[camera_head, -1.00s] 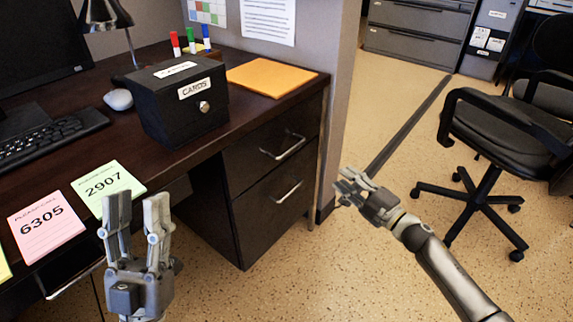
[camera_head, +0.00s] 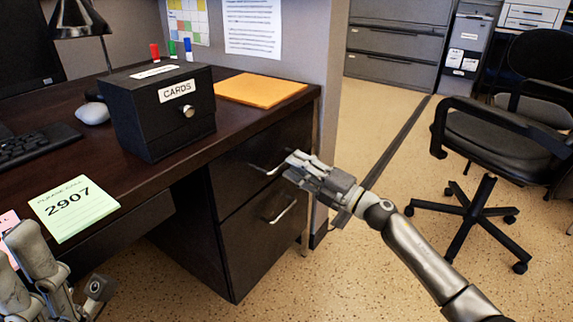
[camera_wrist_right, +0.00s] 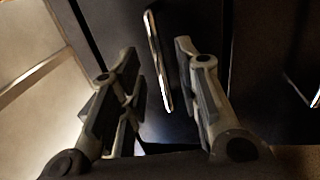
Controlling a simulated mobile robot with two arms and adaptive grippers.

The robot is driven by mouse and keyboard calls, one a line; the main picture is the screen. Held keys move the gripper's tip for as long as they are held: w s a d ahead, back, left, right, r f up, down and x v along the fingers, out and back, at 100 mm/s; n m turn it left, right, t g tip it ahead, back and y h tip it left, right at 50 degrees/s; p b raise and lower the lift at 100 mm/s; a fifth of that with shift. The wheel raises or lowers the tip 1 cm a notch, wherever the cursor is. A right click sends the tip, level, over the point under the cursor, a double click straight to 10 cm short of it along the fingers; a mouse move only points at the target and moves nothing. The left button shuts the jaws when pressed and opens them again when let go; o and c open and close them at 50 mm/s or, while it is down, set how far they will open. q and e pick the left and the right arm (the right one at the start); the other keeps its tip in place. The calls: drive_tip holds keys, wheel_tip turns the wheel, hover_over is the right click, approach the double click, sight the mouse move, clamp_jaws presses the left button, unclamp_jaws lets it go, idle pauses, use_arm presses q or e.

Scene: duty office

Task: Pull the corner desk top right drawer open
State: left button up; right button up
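The corner desk's top right drawer (camera_head: 289,137) has a dark front and looks shut, flush with the cabinet. Its silver handle (camera_head: 259,169) is partly hidden behind my right gripper (camera_head: 290,166), which is in front of the drawer. In the right wrist view, my right gripper (camera_wrist_right: 156,55) is open, and the bar handle (camera_wrist_right: 157,60) stands between its fingers with gaps on both sides. My left gripper (camera_head: 28,262) is at the lower left, over the desk's front edge, partly cut off by the frame. Its fingers looked apart a second ago.
The lower drawer (camera_head: 245,245) with its own handle (camera_head: 280,210) is just below. The black cards box (camera_head: 160,115), an orange folder (camera_head: 262,90) and a green note (camera_head: 73,207) lie on the desk. An office chair (camera_head: 500,140) stands right; floor between is clear.

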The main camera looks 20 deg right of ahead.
drive_tip(key=shift+b+x, duration=0.35)
drive_tip(key=shift+x, duration=1.45)
clamp_jaws()
